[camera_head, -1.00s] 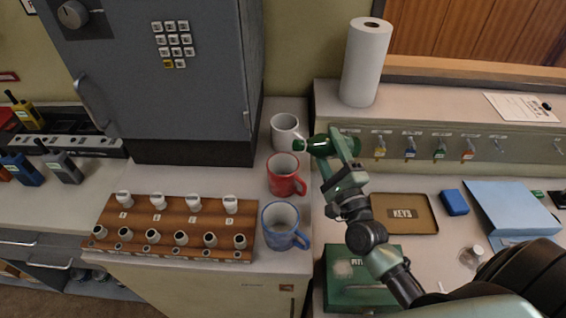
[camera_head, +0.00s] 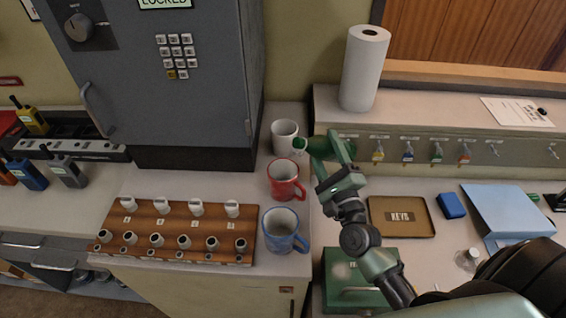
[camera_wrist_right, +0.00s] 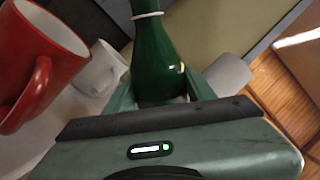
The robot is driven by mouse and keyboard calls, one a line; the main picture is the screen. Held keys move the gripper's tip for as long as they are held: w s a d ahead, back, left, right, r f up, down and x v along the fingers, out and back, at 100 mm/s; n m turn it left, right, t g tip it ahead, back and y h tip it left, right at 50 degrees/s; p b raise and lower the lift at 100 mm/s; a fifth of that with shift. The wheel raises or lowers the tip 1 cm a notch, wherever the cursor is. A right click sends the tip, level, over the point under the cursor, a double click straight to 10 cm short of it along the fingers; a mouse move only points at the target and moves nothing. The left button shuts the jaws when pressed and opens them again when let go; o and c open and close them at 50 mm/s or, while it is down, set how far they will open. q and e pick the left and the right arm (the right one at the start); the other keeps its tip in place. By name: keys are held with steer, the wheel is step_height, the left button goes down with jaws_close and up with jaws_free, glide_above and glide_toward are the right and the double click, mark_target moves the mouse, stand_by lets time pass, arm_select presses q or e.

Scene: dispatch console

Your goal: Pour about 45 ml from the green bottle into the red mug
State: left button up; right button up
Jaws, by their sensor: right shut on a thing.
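The red mug (camera_head: 284,180) stands upright on the counter between a white mug and a blue mug. It also shows at the left of the right wrist view (camera_wrist_right: 40,60). The green bottle (camera_head: 318,147) is held tilted, its neck pointing left, just above and right of the red mug. In the right wrist view the bottle (camera_wrist_right: 155,55) sits between the fingers, with a pale ring on its neck. My right gripper (camera_head: 337,150) is shut on the bottle. I cannot see liquid leaving the bottle or the level in the mug. My left gripper is not in view.
The white mug (camera_head: 284,136) stands behind the red mug and the blue mug (camera_head: 283,232) in front. A wooden rack (camera_head: 176,232) is at left, a grey safe (camera_head: 170,80) behind. A paper towel roll (camera_head: 364,70) and key hooks are at right.

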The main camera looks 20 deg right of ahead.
mark_target(322, 144)
steer(key=r+m+p, duration=0.1)
steer(key=a+r+m+h+p, duration=0.1)
steer(key=m+p, duration=0.1)
steer(key=r+m+g+p, duration=0.1)
steer(key=m, duration=0.1)
steer(key=shift+a+r+p, duration=0.3)
steer(key=shift+r, duration=0.1)
step_height(322, 144, down, 2)
steer(key=shift+d+f+m+h+b, duration=0.1)
steer(key=shift+m+h+b, duration=0.2)
steer(key=shift+m+b, duration=0.45)
steer(key=m+p, duration=0.1)
steer(key=r+m+g+p, duration=0.1)
steer(key=m+p, duration=0.1)
steer(key=shift+d+m, duration=0.2)
steer(key=shift+m, duration=0.05)
steer(key=shift+d+m+p, duration=0.1)
steer(key=shift+m+p, duration=0.3)
steer(key=shift+m, duration=0.1)
steer(key=shift+f+m+g+b, duration=0.3)
steer(key=shift+f+m+b, duration=0.1)
steer(key=shift+f, duration=0.35)
steer(key=shift+f+m, duration=0.45)
steer(key=shift+m, duration=0.05)
